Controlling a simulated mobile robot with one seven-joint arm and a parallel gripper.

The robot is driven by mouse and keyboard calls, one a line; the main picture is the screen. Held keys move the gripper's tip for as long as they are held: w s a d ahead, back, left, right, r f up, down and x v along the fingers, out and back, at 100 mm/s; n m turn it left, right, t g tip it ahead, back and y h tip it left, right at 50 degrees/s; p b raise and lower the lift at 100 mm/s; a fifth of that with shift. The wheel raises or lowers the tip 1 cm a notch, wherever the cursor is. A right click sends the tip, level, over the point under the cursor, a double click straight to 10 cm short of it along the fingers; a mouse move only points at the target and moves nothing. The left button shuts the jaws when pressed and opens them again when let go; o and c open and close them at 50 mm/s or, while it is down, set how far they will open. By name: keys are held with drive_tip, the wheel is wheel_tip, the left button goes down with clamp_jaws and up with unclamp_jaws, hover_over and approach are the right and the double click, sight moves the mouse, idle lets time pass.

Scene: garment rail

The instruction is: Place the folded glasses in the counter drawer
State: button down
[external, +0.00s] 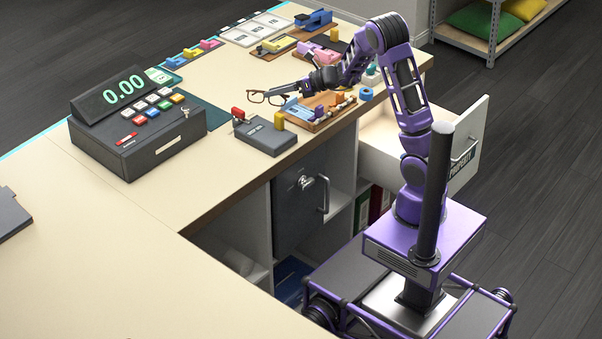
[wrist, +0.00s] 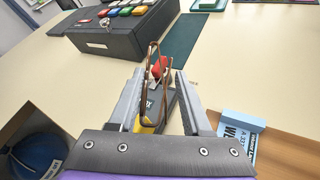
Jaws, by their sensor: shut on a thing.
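The brown-rimmed glasses (external: 266,97) are held above the counter near its inner edge. My gripper (external: 291,91) is shut on them, with the lens end sticking out past the fingertips. In the wrist view the glasses (wrist: 152,62) stand upright between the two fingers of my gripper (wrist: 160,80). The counter drawer (external: 462,160) is pulled open at the right, behind my arm, with a white front, a handle and a label partly reading "PROPERTY". My arm hides part of the drawer's inside.
Below the glasses are a dark grey box with a red-topped part (external: 265,136) and a wooden tray of small items (external: 322,118). A cash register (external: 137,120) stands at left. The near counter is mostly clear.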

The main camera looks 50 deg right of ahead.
drive_tip(key=s+d+f+m+h, duration=0.1)
drive_tip(key=s, duration=0.1)
drive_tip(key=s+d+f+m+t+h, duration=0.1)
drive_tip(key=d, duration=0.1)
drive_tip(key=s+d+f+m+h, duration=0.1)
drive_tip(key=s+f, duration=0.1)
drive_tip(key=shift+s+d+b, duration=0.3)
drive_tip(key=shift+s, duration=0.05)
drive_tip(key=shift+w, duration=0.1)
drive_tip(key=w+d+r+p, duration=0.1)
drive_tip(key=w+d, duration=0.2)
drive_tip(key=w, duration=0.4)
drive_tip(key=w+d+r, duration=0.1)
drive_tip(key=w+d, duration=0.2)
drive_tip(key=w, duration=0.4)
wheel_tip(320, 180, up, 2)
drive_tip(key=m+h+p, duration=0.1)
drive_tip(key=m+h, duration=0.1)
hover_over(267, 85)
drive_tip(key=shift+t+h, duration=0.4)
wheel_tip(267, 85, down, 9)
drive_tip(key=shift+s+f+b, duration=0.1)
drive_tip(key=shift+b, duration=0.55)
